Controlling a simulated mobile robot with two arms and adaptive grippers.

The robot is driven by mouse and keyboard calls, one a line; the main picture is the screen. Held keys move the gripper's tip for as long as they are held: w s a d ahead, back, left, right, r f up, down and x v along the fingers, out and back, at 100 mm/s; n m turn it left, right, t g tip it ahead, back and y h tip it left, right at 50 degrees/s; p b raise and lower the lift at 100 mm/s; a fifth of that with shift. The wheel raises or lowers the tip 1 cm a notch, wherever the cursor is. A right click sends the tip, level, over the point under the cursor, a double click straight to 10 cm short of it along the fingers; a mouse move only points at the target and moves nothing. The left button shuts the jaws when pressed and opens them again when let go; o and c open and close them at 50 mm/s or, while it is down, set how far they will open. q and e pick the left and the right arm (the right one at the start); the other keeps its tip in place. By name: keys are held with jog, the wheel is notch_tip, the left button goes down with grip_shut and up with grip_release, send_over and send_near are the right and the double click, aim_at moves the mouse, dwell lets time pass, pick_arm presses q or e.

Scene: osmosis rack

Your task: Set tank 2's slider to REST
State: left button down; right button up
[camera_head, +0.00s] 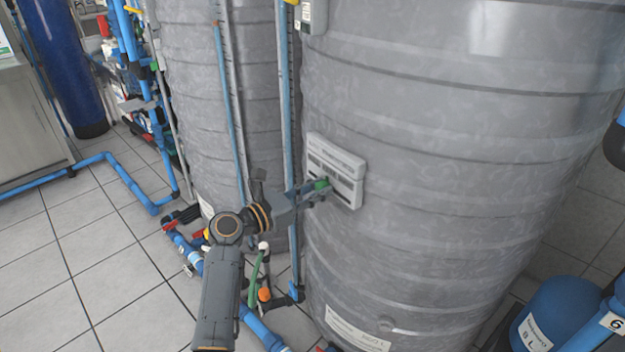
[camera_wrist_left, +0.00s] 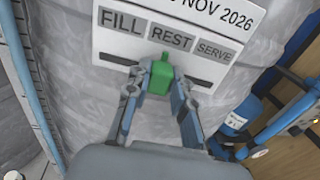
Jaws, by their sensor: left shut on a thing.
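A white slider panel (camera_head: 338,165) is on the side of the large grey tank (camera_head: 430,130) at the right in the head view. In the left wrist view the panel (camera_wrist_left: 238,38) shows the words FILL, REST and SERVE above a dark slot. The green slider knob (camera_wrist_left: 158,77) stands in the slot below the word REST (camera_wrist_left: 171,37). My left gripper (camera_wrist_left: 157,84) is shut on the knob, one finger on each side. The left gripper (camera_head: 316,188) also reaches the panel from the left in the head view. My right gripper is not in view.
A second grey tank (camera_head: 215,100) stands to the left, with blue upright pipes (camera_head: 287,130) between the tanks. Blue floor pipes (camera_head: 130,185) run at the left. A blue vessel (camera_head: 560,315) is at the lower right. Tiled floor (camera_head: 120,285) is clear at lower left.

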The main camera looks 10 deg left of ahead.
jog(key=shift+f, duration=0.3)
pick_arm(q)
jog(key=c, duration=1.1)
grip_release()
jog(key=shift+s, duration=0.1)
jog(key=v, duration=1.2)
jog(key=shift+f, duration=0.1)
